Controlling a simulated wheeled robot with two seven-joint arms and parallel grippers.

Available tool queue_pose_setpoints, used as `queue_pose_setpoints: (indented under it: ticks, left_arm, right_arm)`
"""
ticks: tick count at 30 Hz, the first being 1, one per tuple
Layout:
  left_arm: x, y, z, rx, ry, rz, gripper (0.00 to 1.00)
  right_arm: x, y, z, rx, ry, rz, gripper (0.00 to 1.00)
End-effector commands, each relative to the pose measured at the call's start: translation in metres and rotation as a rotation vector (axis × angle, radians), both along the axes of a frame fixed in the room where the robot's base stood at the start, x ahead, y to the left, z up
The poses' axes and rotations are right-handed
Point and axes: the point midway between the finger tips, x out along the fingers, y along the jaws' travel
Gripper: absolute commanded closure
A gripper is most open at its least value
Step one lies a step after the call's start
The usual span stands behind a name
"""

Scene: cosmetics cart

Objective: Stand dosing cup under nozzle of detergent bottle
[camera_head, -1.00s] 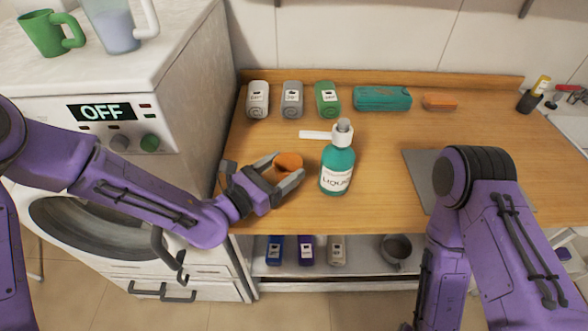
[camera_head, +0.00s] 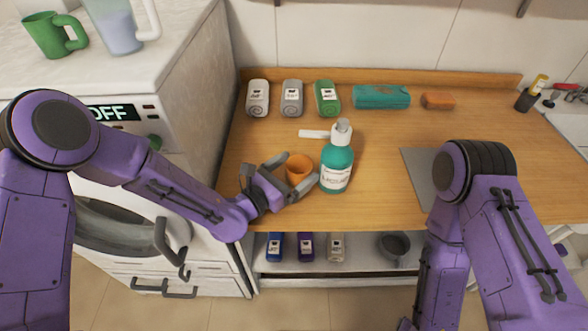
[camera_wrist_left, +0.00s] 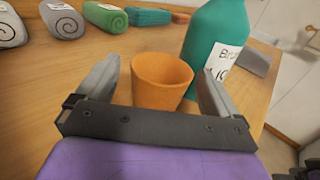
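The orange dosing cup (camera_head: 299,172) stands upright, mouth up, on the wooden counter left of the detergent bottle. It also shows in the left wrist view (camera_wrist_left: 160,88). The teal detergent bottle (camera_head: 336,168) stands upright, its white nozzle (camera_head: 313,134) pointing left. The cup is below the nozzle in the picture; whether it is exactly beneath the tip, I cannot tell. My left gripper (camera_head: 294,175) is open around the cup. In the left wrist view, gaps show between the cup and both fingers (camera_wrist_left: 158,92). The bottle (camera_wrist_left: 213,45) is close beyond the right finger.
Rolled towels (camera_head: 292,98), a teal case (camera_head: 381,97) and an orange block (camera_head: 438,101) line the counter's back. A grey mat (camera_head: 418,170) lies to the right. A washing machine (camera_head: 135,235) stands left. The counter between bottle and mat is clear.

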Motion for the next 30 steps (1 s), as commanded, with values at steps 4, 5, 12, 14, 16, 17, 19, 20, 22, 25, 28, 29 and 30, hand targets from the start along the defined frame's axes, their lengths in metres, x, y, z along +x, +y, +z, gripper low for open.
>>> queue_pose_setpoints:
  ticks: [4,5,12,14,16,17,19,20,22,25,28,29,30]
  left_arm:
    - [0.000,0.000,0.000,0.000,0.000,0.000,0.05]
    - [0.000,0.000,0.000,0.000,0.000,0.000,0.05]
    - [-0.019,0.020,0.001,-0.002,0.002,0.003,0.05]
    - [-0.030,0.032,0.001,-0.001,0.003,0.003,0.05]
    - [-0.044,0.045,0.001,-0.004,0.002,0.003,0.05]
    - [-0.049,0.051,0.001,-0.003,0.003,0.005,0.05]
    - [-0.061,0.063,0.002,-0.002,0.001,0.003,0.05]
    - [-0.066,0.066,0.002,-0.004,0.001,0.002,0.05]
    - [-0.074,0.075,0.003,-0.001,0.000,0.002,0.05]
    - [-0.082,0.083,0.004,-0.001,-0.001,0.001,0.05]
    - [-0.085,0.085,0.004,0.000,0.000,0.000,0.05]
    - [-0.085,0.085,0.004,0.000,0.000,0.000,0.05]
    - [-0.085,0.085,0.004,0.000,0.000,-0.001,0.05]
  right_arm:
    - [0.000,0.000,0.000,0.000,0.000,0.000,0.31]
    - [0.000,0.000,0.000,0.000,0.000,0.000,0.31]
    - [0.000,0.000,-0.007,0.000,0.000,0.000,0.31]
    - [0.000,0.000,-0.011,0.000,0.000,0.000,0.31]
    - [0.000,0.000,-0.015,0.000,0.000,0.000,0.31]
    - [0.000,0.000,-0.017,0.000,0.000,0.000,0.31]
    - [0.000,0.000,-0.019,0.000,0.000,0.000,0.31]
    - [0.000,0.000,-0.021,0.000,0.000,0.000,0.31]
    - [0.000,0.000,-0.021,0.000,0.000,0.000,0.31]
    - [0.000,0.000,-0.022,0.000,0.000,0.000,0.31]
    - [0.000,0.000,-0.022,0.000,0.000,0.000,0.31]
    - [0.000,0.000,-0.022,0.000,0.000,0.000,0.31]
    - [0.000,0.000,-0.022,0.000,0.000,0.000,0.31]
